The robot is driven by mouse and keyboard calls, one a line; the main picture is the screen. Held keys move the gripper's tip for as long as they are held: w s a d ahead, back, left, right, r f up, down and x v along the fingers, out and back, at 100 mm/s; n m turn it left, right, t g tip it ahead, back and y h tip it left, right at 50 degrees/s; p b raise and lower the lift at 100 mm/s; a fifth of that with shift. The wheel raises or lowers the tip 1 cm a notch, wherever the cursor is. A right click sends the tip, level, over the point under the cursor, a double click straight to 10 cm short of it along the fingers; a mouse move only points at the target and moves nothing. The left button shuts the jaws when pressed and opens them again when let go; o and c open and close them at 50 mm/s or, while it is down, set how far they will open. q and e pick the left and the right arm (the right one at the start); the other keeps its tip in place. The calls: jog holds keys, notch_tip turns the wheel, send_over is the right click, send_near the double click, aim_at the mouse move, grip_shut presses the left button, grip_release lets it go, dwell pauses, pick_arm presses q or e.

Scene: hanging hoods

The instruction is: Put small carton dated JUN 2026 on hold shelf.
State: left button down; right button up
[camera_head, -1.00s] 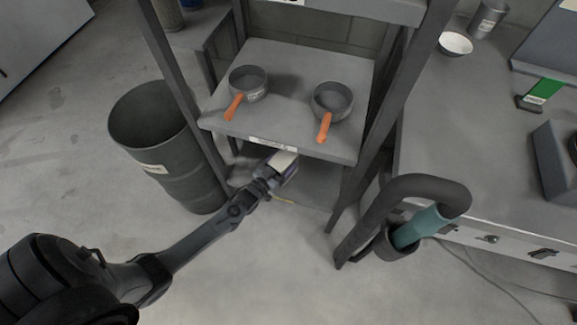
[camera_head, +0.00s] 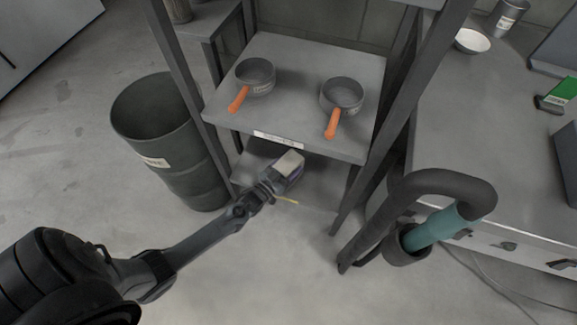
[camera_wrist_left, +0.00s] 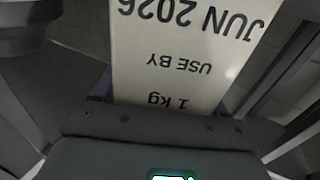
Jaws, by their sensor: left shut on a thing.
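My left gripper (camera_head: 275,182) is shut on a small carton (camera_head: 291,163) in front of the rack, just below the front edge of the rack's upper shelf (camera_head: 318,75) in the picture. The carton has a pale face and a purplish side. In the left wrist view the carton (camera_wrist_left: 180,50) shows upside-down print reading JUN 2026, USE BY and 1 kg. The shelf's front label (camera_head: 279,140) is too small to read. A lower shelf (camera_head: 322,184) shows behind and below the carton. My right gripper is out of view.
Two grey pans (camera_head: 255,75) (camera_head: 342,95) with orange handles stand on the upper shelf; its middle and back are bare. A dark bin (camera_head: 165,130) stands left of the rack. A bent black hose with a teal sleeve (camera_head: 438,228) is at right, before a workbench (camera_head: 470,130).

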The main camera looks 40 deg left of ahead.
pick_arm(q)
jog(key=shift+c, duration=1.4)
grip_release()
jog(key=shift+o, duration=1.2)
jog(key=shift+r, duration=0.1)
